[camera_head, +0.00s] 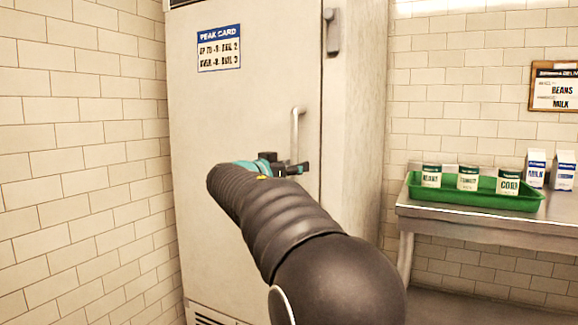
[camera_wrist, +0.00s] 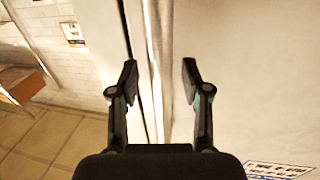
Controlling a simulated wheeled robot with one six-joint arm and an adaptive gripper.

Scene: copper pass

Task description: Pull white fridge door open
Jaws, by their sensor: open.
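The white fridge (camera_head: 245,100) stands against the tiled wall with its door shut. Its upright bar handle (camera_head: 297,130) is near the right edge of the door. My gripper (camera_head: 291,168) is at the lower end of the handle in the head view, partly hidden by my arm. In the wrist view my gripper (camera_wrist: 158,78) is open, fingers spread either side of a pale upright strip and a dark door seam. The door surface (camera_wrist: 250,80) fills the right of the wrist view.
A blue and white card (camera_head: 219,48) is on the door, and a metal latch or hinge (camera_head: 332,32) is at its upper right edge. A steel table (camera_head: 480,217) to the right bears a green tray (camera_head: 470,199) with cans, and milk cartons (camera_head: 536,169) beside it. A tiled wall is close on the left.

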